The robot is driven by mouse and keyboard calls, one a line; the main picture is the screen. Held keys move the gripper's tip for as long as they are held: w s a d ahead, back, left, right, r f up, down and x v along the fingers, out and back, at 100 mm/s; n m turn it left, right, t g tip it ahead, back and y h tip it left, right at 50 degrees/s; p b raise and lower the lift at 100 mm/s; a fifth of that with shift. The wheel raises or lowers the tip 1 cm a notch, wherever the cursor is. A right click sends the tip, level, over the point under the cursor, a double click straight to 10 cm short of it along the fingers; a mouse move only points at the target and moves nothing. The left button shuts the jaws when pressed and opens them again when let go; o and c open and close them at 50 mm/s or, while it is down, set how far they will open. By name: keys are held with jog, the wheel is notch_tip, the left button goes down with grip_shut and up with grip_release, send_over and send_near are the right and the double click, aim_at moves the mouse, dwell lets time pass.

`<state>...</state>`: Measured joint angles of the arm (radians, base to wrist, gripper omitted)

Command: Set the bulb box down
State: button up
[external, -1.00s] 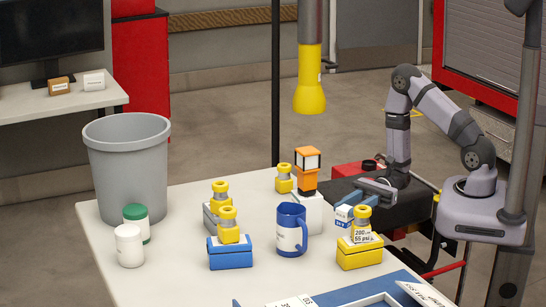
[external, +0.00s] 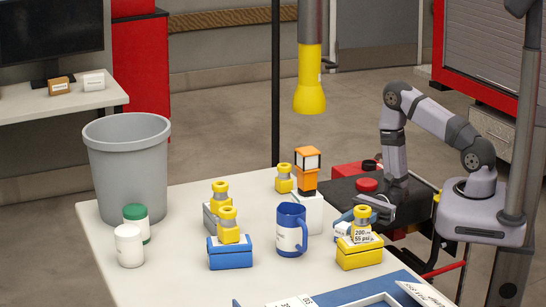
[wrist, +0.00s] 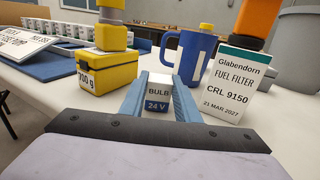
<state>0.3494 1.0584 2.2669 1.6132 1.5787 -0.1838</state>
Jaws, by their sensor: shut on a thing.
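The bulb box (wrist: 158,97) is small, white and blue, marked "BULB 24 V". In the wrist view it sits between the two blue fingers of my gripper (wrist: 158,103), which is shut on it. In the external view my gripper (external: 350,216) is low at the table's right side, behind the yellow box with a yellow-topped fitting. The bulb box (external: 342,229) is mostly hidden there. It is close to the white tabletop (external: 160,270); I cannot tell whether its base touches.
A yellow box (wrist: 108,73) stands left of my fingers in the wrist view. A blue mug (wrist: 190,58) is behind, and a fuel filter box (wrist: 232,85) stands close on the right. A blue box (external: 230,255) and grey bin (external: 128,165) are farther left.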

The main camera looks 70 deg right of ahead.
jog(key=shift+f, duration=0.2)
jog(key=o, duration=1)
jog(key=shift+o, duration=0.2)
jog(key=shift+r, duration=0.1)
